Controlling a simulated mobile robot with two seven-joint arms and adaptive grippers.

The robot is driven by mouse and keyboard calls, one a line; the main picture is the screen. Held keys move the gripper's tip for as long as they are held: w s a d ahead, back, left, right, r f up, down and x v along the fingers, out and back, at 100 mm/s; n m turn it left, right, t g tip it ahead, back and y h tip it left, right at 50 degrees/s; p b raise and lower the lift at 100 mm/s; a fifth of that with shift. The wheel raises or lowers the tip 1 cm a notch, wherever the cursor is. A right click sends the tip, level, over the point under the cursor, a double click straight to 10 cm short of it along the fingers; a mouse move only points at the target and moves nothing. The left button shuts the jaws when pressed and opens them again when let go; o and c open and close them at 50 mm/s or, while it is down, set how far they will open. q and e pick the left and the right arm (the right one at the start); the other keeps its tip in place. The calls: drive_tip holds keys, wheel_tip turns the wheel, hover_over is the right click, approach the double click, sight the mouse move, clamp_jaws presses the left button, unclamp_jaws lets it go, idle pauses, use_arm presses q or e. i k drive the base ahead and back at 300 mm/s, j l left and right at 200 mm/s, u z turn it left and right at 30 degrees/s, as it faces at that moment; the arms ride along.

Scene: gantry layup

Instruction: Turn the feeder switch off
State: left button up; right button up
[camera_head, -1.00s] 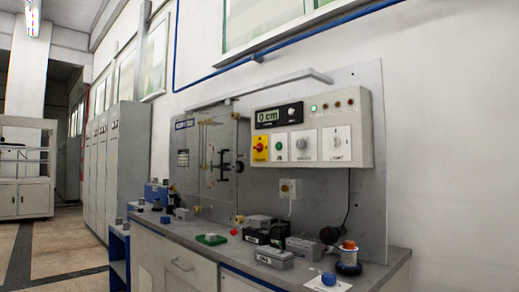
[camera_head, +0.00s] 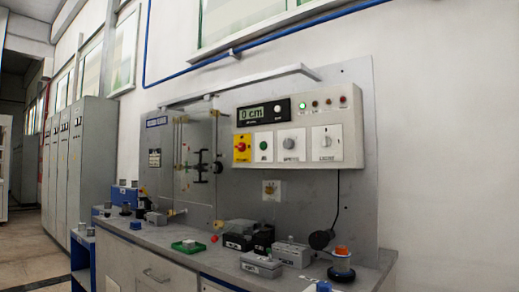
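A white control box (camera_head: 345,165) is mounted on a grey back panel above a bench. Its front has a yellow plate with a red knob (camera_head: 241,147), a plate with a green button (camera_head: 264,146), a plate with a grey round knob (camera_head: 290,144) and a plate with a light switch knob (camera_head: 326,141). The labels under them are too small to read surely, so I cannot tell which is the feeder switch. A display (camera_head: 263,112) reads "0 cm" and a green lamp (camera_head: 302,106) is lit. Neither of my grippers is in view.
Tall grey cabinets (camera_head: 92,150) stand left; open floor (camera_head: 35,240) shows at lower left.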

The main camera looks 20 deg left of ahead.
sight(242, 147)
drive_tip(key=j+z, duration=0.4)
drive_tip(key=j, duration=1.85)
drive_tip(key=i+z, duration=0.05)
